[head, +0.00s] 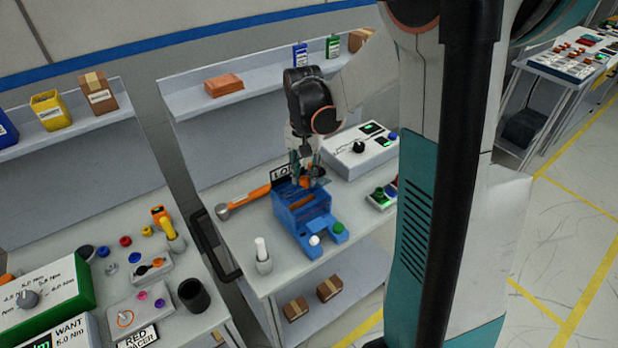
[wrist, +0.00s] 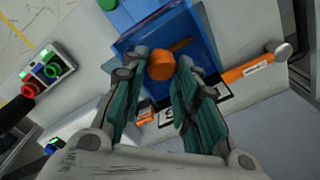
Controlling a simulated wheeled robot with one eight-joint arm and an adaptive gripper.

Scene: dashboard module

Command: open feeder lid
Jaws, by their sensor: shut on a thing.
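The feeder is a blue box (head: 292,218) on the middle bench, below my gripper. It also shows at the top of the wrist view (wrist: 207,22). An orange round knob (wrist: 160,67) sits at the feeder's near edge in the wrist view, between my fingertips. My gripper (head: 307,180) points down at the feeder's back edge in the head view and is shut on the orange knob; its teal fingers (wrist: 162,62) lie on both sides of it. A brown slot or bar shows on the feeder's top. My fingers partly hide the lid, and I cannot tell how far it stands open.
An orange-handled tool (head: 245,200) lies left of the feeder. A white control box (head: 360,150) and a green-and-red button box (head: 381,197) stand to the right. A shelf (head: 260,85) runs behind.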

